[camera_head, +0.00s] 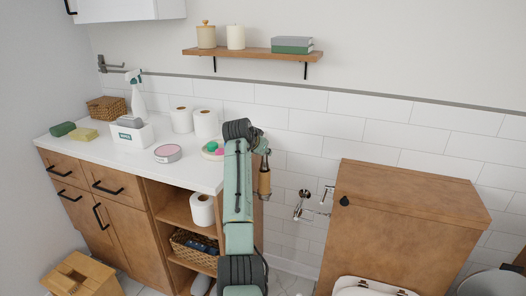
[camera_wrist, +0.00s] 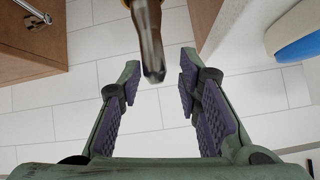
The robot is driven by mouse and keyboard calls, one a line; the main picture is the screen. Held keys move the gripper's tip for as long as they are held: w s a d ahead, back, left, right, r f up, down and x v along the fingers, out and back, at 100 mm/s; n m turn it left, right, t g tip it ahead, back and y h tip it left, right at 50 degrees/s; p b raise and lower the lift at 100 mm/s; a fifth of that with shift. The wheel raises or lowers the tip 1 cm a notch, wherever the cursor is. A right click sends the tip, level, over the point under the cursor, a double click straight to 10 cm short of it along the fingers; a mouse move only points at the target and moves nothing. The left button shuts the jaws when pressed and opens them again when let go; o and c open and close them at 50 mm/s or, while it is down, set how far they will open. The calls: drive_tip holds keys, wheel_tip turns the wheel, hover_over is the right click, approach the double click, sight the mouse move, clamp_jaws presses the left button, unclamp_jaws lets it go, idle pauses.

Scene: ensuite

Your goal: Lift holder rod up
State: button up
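A chrome holder (camera_head: 302,208) is fixed to the tiled wall left of the wooden toilet cabinet. A thin rod-like part (camera_head: 325,196) shows at its right; which part is the holder rod I cannot tell for sure. My gripper (camera_wrist: 154,75) is open, its two purple-padded fingers apart. A brown and metallic bottle-shaped object (camera_wrist: 149,38) shows beyond and between the fingertips, and I see no grip on it. A similar brown object (camera_head: 264,182) shows beside my arm in the head view. My gripper is not clearly visible there.
The wooden toilet cabinet (camera_head: 405,198) stands right of the holder. The vanity counter (camera_head: 120,157) with toilet rolls (camera_head: 206,123) and other items is at left. In the wrist view, a chrome bar (camera_wrist: 33,11) lies against brown wood, and a blue-and-white object (camera_wrist: 294,35) is at right.

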drive_tip(key=shift+o, duration=0.5)
drive_tip(key=shift+d+f, duration=0.1)
drive_tip(key=shift+d, duration=0.05)
drive_tip(key=v, duration=1.2)
